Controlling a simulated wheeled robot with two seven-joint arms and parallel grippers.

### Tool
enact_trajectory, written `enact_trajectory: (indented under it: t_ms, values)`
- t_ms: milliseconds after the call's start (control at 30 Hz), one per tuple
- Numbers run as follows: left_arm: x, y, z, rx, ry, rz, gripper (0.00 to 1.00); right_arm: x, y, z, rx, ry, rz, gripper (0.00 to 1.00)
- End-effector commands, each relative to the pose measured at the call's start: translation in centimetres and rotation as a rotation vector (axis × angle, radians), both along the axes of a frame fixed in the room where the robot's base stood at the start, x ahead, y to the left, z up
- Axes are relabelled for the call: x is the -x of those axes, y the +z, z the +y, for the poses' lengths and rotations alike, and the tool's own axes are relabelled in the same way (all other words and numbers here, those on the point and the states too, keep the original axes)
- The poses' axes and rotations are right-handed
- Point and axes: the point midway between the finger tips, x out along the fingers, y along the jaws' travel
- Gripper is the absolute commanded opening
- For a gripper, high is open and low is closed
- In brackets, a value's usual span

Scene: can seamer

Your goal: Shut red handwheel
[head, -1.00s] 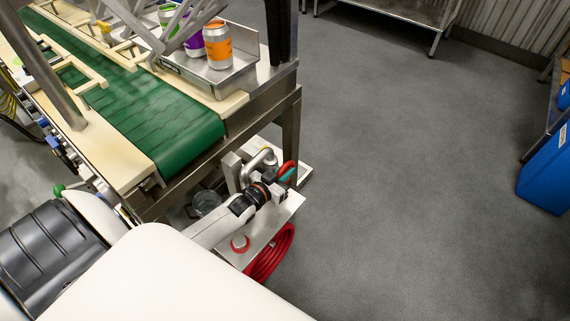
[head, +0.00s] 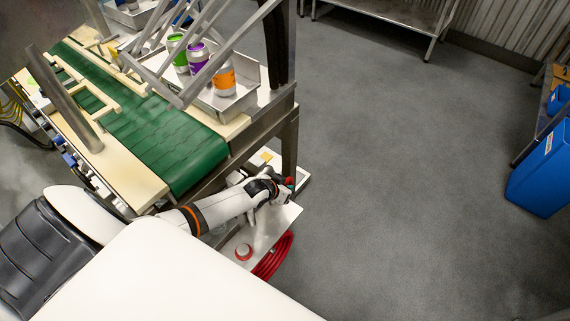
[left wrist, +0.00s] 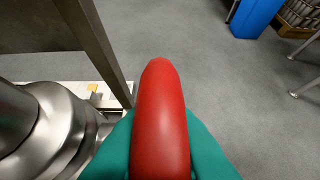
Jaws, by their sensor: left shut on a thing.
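The red handwheel (left wrist: 160,105) fills the middle of the left wrist view, its rim rising between the two green fingertips. My left gripper (left wrist: 162,150) is shut on this rim. In the head view my left gripper (head: 286,186) is low beside the conveyor's end leg. Only a small red bit of the handwheel (head: 290,181) shows there; my arm and gripper hide the rest. A shiny metal pipe or valve body (left wrist: 60,125) stands left of the wheel in the wrist view. My right gripper is not in view.
The green conveyor (head: 155,135) and its metal leg (head: 290,140) stand close to my left arm. A red coiled hose (head: 273,257) and a red knob (head: 243,252) sit at the low metal stand (head: 265,232). Cans stand in a tray above.

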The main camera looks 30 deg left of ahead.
Motion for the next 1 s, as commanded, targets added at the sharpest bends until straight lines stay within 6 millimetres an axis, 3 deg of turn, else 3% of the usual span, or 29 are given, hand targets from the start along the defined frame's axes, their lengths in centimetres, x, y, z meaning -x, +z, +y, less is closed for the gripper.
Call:
enact_trajectory:
  t_ms: [400, 433, 467, 833, 1000]
  values:
    - [0.0, 0.0, 0.1, -0.001, 0.001, 0.007, 0.00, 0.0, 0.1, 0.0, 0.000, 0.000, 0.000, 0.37]
    - [0.0, 0.0, 0.1, -0.001, 0.001, 0.007, 0.18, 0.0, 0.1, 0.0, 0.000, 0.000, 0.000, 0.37]
    - [0.0, 0.0, 0.1, -0.001, 0.001, 0.007, 0.23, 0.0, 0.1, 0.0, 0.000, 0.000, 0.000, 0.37]
    - [0.4, 0.3, 0.1, 0.000, 0.000, 0.006, 0.23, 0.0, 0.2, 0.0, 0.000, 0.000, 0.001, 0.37]
    - [2.0, 2.0, 0.1, 0.000, -0.001, 0.006, 0.23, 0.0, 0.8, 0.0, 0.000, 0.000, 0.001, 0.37]
